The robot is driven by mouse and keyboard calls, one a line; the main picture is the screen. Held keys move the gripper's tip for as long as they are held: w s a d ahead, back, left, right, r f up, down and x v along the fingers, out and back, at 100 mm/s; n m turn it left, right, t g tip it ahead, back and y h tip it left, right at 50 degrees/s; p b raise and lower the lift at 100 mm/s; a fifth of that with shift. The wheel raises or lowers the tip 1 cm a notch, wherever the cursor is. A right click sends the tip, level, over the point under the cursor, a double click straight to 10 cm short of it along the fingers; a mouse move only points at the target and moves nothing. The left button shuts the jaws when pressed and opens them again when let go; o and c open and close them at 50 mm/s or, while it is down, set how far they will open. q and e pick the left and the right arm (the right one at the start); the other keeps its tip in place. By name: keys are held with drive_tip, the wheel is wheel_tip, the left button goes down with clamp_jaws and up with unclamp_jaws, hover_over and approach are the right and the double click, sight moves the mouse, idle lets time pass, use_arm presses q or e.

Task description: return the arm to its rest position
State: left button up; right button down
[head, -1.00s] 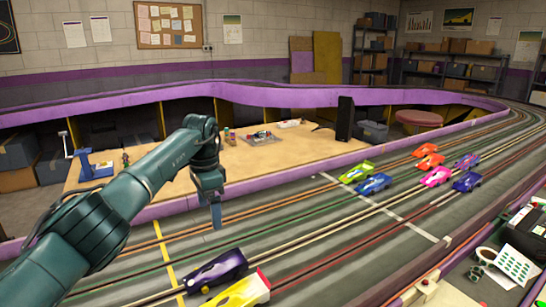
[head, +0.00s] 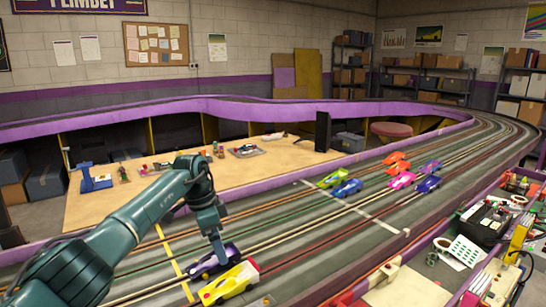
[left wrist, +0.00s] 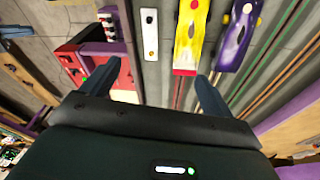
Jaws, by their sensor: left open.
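My left arm enters the head view from the left. Its gripper (head: 218,246) points down and overlaps the purple car (head: 214,261) in the picture; I cannot tell its height above it. In the left wrist view the gripper (left wrist: 125,98) is open, with its two fingers wide apart and nothing between them. The purple car (left wrist: 236,38) and the yellow car (left wrist: 190,38) sit beyond the right finger. The yellow car (head: 231,284) also shows in the head view, beside the purple one. My right gripper is not in view.
Several cars, among them a green one (head: 332,178) and a pink one (head: 402,180), stand farther along the track. A purple barrier (head: 290,172) separates the track from a wooden worktop (head: 130,206). A cluttered bench (head: 420,292) lies at the right.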

use_arm(q)
drive_tip(key=s+d+f+m+h, duration=0.2)
drive_tip(key=d+f+m+h, duration=0.15)
drive_tip(key=d+f, duration=0.35)
drive_tip(key=s+d+t+h+p, duration=0.1)
drive_tip(key=s+d+t+h, duration=0.3)
drive_tip(key=s+d+h, duration=0.6)
drive_tip(key=s+a+f+n+t+y+p, duration=0.1)
drive_tip(key=s+a+f+n+t+y, duration=0.1)
drive_tip(key=s+a+n+t+y, duration=0.25)
drive_tip(key=s+a+f+n+t+y, duration=0.1)
drive_tip(key=a+f+n+t+y, duration=0.2)
drive_tip(key=a+n+t, duration=0.3)
drive_tip(key=s+a+f+n+g+y, duration=0.2)
drive_tip(key=s+a+f, duration=0.1)
drive_tip(key=s, duration=0.5)
drive_tip(key=s+a+f+n+g+y+p, duration=0.1)
drive_tip(key=s+a+f+g+y, duration=0.1)
drive_tip(key=s, duration=0.6)
wheel_tip(320, 180, down, 3)
drive_tip(key=shift+a+r+n+y, duration=0.1)
drive_tip(key=shift+a+n+y, duration=0.35)
drive_tip(key=shift+a, duration=0.8)
drive_tip(key=shift+c, duration=0.6)
